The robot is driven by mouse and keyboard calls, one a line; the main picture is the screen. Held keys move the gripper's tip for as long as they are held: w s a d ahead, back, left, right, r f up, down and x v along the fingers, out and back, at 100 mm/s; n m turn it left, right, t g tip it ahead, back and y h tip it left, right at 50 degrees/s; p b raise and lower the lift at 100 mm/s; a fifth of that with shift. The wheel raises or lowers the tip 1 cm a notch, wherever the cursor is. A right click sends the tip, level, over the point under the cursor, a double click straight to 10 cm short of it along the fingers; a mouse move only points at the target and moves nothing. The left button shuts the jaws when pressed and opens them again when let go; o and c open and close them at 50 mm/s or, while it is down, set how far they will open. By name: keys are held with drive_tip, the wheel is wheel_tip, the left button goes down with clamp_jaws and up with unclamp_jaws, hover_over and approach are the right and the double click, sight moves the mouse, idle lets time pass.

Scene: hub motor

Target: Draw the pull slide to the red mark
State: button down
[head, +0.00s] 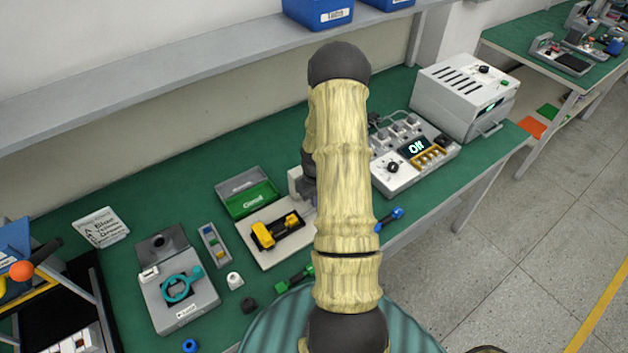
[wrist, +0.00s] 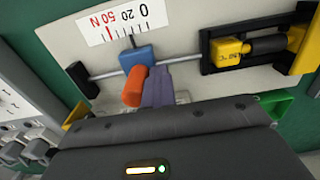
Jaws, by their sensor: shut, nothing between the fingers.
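In the wrist view, the pull slide is a blue block (wrist: 138,57) with an orange handle (wrist: 134,86) on a metal rod (wrist: 104,75). Its pointer stands under the scale (wrist: 118,22), to the right of the red mark (wrist: 109,31) by the red 50 N, around the 20. My gripper (wrist: 157,88) is shut and empty, its greyish-purple fingers just right of the orange handle. Whether they touch it I cannot tell. In the head view my arm hides the slide and most of my gripper.
A yellow and black clamp-like part (wrist: 232,52) sits right of the slide on the pale plate (head: 266,261). A green tray (head: 250,198) stands behind it. A grey instrument with a lit display (head: 398,183) is at right. The blue-handled tool (head: 392,216) lies near the bench edge.

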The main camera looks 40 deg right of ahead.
drive_tip(key=shift+d, duration=1.4)
idle(0.4)
drive_tip(key=shift+a, duration=0.8)
drive_tip(key=shift+r+p, duration=0.1)
drive_tip(key=shift+p, duration=0.2)
wheel_tip(320, 180, up, 8)
drive_tip(key=p, duration=0.5)
drive_tip(key=shift+p, duration=0.4)
idle(0.3)
